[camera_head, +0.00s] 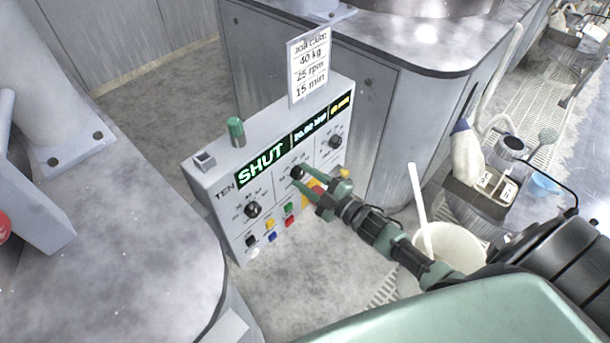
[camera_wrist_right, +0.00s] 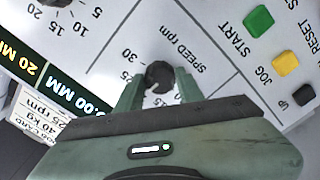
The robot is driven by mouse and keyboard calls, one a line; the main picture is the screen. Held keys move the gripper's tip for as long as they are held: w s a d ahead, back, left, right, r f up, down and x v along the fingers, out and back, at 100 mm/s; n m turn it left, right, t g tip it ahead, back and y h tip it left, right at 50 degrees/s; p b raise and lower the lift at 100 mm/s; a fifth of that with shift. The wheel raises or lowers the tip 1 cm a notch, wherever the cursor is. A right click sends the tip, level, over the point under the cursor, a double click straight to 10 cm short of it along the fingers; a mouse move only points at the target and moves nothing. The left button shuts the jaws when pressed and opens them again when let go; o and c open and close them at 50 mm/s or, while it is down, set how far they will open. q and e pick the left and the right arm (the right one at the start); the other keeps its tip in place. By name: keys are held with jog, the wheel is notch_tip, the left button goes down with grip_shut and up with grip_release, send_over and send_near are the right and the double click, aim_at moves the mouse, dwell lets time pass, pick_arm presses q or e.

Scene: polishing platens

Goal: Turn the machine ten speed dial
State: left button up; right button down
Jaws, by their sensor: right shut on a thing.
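The machine ten panel (camera_head: 225,207) is a pale sloping box marked TEN, with a lit green SHUT display. Its black speed dial (camera_head: 297,172) is the middle of three dials. In the right wrist view the speed dial (camera_wrist_right: 159,76) sits under the SPEED rpm label, with scale numbers around it. My right gripper (camera_head: 309,181) reaches in from the right and is shut on the speed dial; its two fingers flank the knob in the wrist view (camera_wrist_right: 157,92). The dial's pointer direction is too unclear to tell. My left gripper is not in view.
A job card (camera_head: 309,65) above the panel reads 40 kg, 25 rpm, 15 min. Other dials (camera_head: 253,209) (camera_head: 335,141) flank the speed dial. Coloured buttons, including green START (camera_wrist_right: 258,20), lie close below. A white bucket (camera_head: 452,247) stands on the floor beneath my right arm.

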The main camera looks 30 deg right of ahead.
jog(key=m+p, duration=0.1)
jog(key=m, duration=0.5)
jog(key=shift+f+m, duration=0.1)
jog(key=shift+m, duration=0.3)
dwell(0.4)
jog(key=c, duration=0.9)
grip_release()
jog(key=v, duration=0.7)
jog(key=shift+s+d+b, duration=0.15)
jog(key=shift+s+b, duration=0.15)
jog(key=shift+s, duration=0.1)
